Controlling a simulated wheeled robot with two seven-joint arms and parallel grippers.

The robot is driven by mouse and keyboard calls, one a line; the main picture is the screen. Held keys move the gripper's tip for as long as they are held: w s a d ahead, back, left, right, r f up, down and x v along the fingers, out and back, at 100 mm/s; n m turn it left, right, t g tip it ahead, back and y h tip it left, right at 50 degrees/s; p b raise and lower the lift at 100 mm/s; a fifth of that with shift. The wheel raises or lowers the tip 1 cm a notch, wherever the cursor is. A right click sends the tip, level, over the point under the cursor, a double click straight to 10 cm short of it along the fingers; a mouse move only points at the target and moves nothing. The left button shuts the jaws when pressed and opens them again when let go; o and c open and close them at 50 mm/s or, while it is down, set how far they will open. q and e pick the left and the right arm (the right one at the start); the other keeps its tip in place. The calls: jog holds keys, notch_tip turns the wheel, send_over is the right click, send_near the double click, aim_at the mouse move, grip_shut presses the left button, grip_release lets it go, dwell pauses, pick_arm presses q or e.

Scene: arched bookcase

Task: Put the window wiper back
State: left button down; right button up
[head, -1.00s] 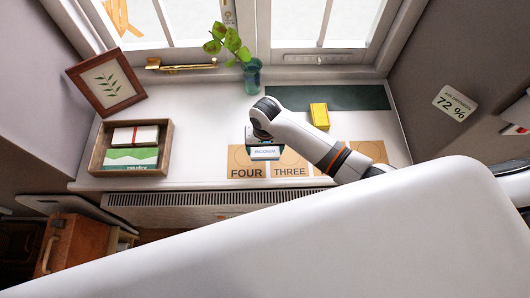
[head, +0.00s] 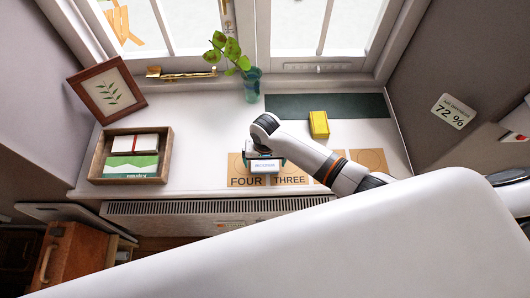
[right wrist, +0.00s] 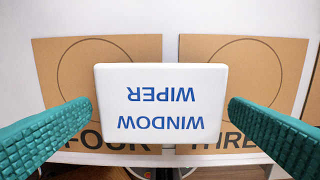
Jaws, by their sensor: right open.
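The window wiper (head: 264,166) shows as a white block lettered "WINDOW WIPER". In the right wrist view the wiper (right wrist: 162,105) reads upside down and overlaps parts of the FOUR card (right wrist: 60,60) and the THREE card (right wrist: 270,60). My right gripper (right wrist: 160,120) is open, with one teal finger on each side of the block and a gap at both sides. In the head view my right gripper (head: 264,158) is at the block, over the sill's front edge. What lies under the block is mostly hidden. My left gripper is not in view.
A wooden tray (head: 96,165) with boxes stands left on the sill (head: 205,130). A picture frame (head: 107,90), a plant in a glass (head: 250,85), a yellow block (head: 319,124) and a dark green mat (head: 360,104) are farther back. A radiator (head: 180,208) is below the sill.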

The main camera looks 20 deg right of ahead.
aim_at(265, 164)
notch_tip(265, 164, up, 11)
dwell(0.3)
jog(key=shift+s, duration=0.1)
dwell(0.4)
